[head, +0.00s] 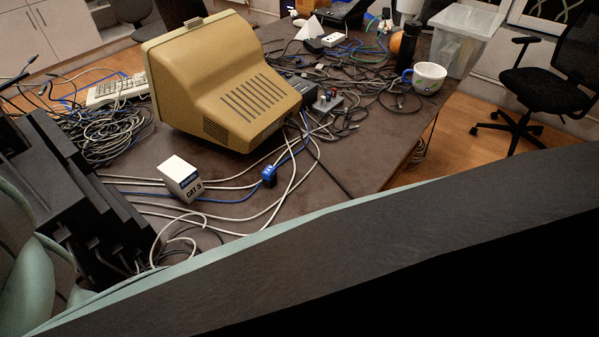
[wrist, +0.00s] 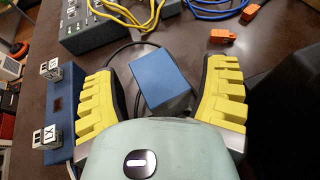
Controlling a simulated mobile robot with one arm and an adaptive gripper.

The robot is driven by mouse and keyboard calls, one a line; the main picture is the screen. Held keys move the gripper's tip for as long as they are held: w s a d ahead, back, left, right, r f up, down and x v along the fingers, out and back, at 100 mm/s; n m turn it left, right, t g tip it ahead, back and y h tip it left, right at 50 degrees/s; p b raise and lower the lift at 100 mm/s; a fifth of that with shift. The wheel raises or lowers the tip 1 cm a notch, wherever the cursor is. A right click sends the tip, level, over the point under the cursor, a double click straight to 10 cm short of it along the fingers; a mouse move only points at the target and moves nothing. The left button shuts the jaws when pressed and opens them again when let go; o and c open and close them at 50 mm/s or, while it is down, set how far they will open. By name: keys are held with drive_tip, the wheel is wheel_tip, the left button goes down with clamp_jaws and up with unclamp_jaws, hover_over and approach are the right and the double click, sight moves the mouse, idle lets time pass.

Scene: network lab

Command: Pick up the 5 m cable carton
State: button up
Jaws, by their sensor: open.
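In the wrist view, a plain blue box (wrist: 160,80) lies tilted on the brown table between the yellow fingers of my gripper (wrist: 163,68). The fingers are open, with a gap between the box and each finger. No lettering shows on the box, so I cannot tell whether it is the 5 m cable carton. My gripper is not visible in the head view.
A beige monitor (head: 220,85) and a cable heap (head: 95,135) stand behind the carton. In the wrist view, a grey device (wrist: 110,22) with yellow cables, orange connectors (wrist: 222,37) and a blue strip with white cubes (wrist: 62,110) lie around the box. A black cable passes beside it.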

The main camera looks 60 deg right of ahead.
drive_tip(key=shift+w+d, duration=0.1)
drive_tip(key=shift+c, duration=0.3)
drive_tip(key=c, duration=1.2)
